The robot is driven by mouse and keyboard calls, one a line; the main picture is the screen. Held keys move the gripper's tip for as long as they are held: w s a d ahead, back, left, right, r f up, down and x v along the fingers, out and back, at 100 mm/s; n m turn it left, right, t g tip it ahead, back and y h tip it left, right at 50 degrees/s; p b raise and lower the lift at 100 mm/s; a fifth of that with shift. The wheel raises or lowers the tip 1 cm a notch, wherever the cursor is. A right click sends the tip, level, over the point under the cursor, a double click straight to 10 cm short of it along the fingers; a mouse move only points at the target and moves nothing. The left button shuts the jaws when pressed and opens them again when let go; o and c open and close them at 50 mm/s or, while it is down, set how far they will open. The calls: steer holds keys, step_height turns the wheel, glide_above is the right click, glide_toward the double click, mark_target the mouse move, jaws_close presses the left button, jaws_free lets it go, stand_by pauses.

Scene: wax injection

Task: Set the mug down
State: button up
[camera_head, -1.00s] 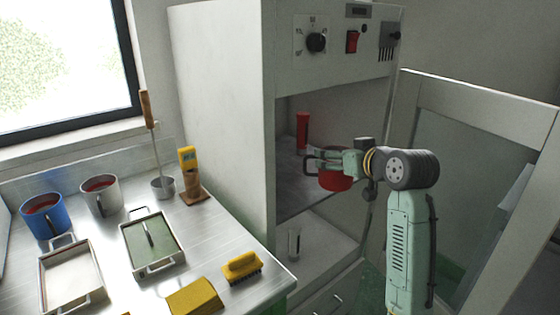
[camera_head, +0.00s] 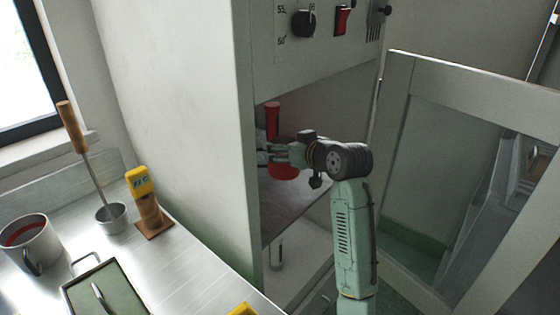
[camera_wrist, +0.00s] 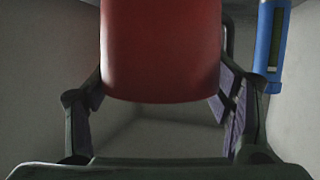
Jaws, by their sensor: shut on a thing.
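The red mug (camera_head: 286,172) is inside the open cabinet, partly hidden by my gripper. My gripper (camera_head: 270,152) reaches in from the right and is shut on the mug. In the wrist view the mug (camera_wrist: 160,50) fills the top middle between the two fingers (camera_wrist: 160,100), with part of a dark handle at its right. The cabinet's shelf (camera_head: 285,212) lies below the mug. I cannot tell whether the mug's base touches the shelf.
A red cylinder (camera_head: 272,118) stands behind the mug. A blue object (camera_wrist: 271,45) shows at right in the wrist view. The cabinet's left wall (camera_head: 180,130) and open glass door (camera_head: 395,150) flank the opening. A steel counter (camera_head: 190,275) holds tools and a grey mug (camera_head: 32,245).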

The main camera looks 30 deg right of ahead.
steer(key=shift+f+p, duration=0.45)
steer(key=shift+f, duration=1.9)
steer(key=shift+f, duration=0.1)
steer(key=shift+f, duration=0.1)
steer(key=o, duration=1.6)
steer(key=shift+r, duration=0.2)
steer(key=b+v, duration=0.3)
steer(key=v, duration=0.9)
